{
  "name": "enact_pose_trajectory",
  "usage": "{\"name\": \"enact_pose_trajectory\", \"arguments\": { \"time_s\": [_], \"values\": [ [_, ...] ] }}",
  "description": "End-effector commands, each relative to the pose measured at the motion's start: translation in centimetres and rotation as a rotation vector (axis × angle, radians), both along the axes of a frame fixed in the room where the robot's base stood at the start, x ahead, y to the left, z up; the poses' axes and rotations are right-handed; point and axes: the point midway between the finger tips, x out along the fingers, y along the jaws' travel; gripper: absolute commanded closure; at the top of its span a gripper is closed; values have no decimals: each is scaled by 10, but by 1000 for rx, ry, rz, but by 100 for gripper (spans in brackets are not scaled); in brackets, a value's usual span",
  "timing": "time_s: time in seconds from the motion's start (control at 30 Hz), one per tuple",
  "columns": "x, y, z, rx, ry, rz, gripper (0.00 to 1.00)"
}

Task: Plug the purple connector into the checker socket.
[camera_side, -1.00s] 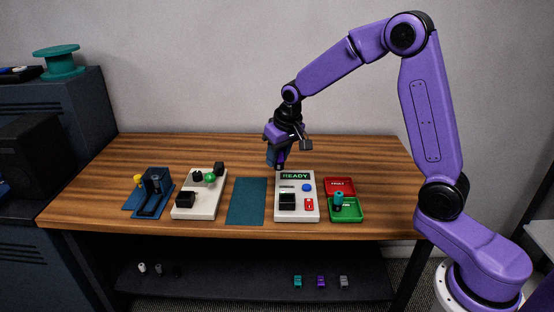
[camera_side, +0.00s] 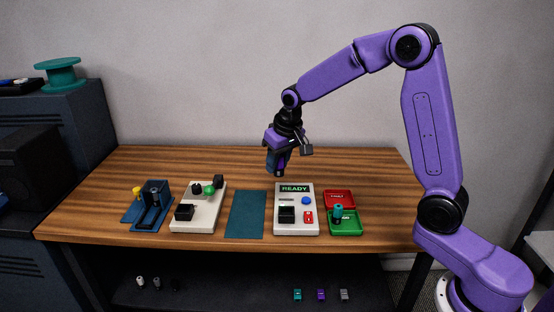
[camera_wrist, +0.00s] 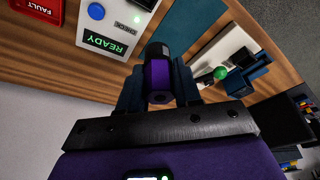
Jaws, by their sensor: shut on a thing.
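My gripper (camera_side: 277,172) is shut on the purple connector (camera_wrist: 159,78), which sits between the fingers in the wrist view. It hangs above the table, behind the checker (camera_side: 311,229). The connector has a purple hexagonal body and a dark grey round part at its far end. The checker is a white box with a green READY display (camera_side: 295,188), a blue button, a red switch and a black socket block (camera_side: 287,214) near its front. The connector is apart from the socket. In the wrist view only part of the checker (camera_wrist: 90,20) shows, at the top left.
A teal mat (camera_side: 245,214) lies left of the checker. Further left are a white fixture (camera_side: 181,226) with a green knob and a blue stand (camera_side: 152,222). A red FAULT tray (camera_side: 328,194) and a green tray (camera_side: 354,229) holding a teal connector (camera_side: 338,212) are right.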

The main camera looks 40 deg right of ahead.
Motion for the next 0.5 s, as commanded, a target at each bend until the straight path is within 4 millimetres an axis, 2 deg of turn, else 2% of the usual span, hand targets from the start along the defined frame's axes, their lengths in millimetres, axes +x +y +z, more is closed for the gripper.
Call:
{"name": "enact_pose_trajectory", "arguments": {
  "time_s": [0.2,0.5],
  "values": [
    [-16,-7,-42,-2,7,-3,98],
    [-23,-10,-67,-1,2,-1,98]
  ]
}}
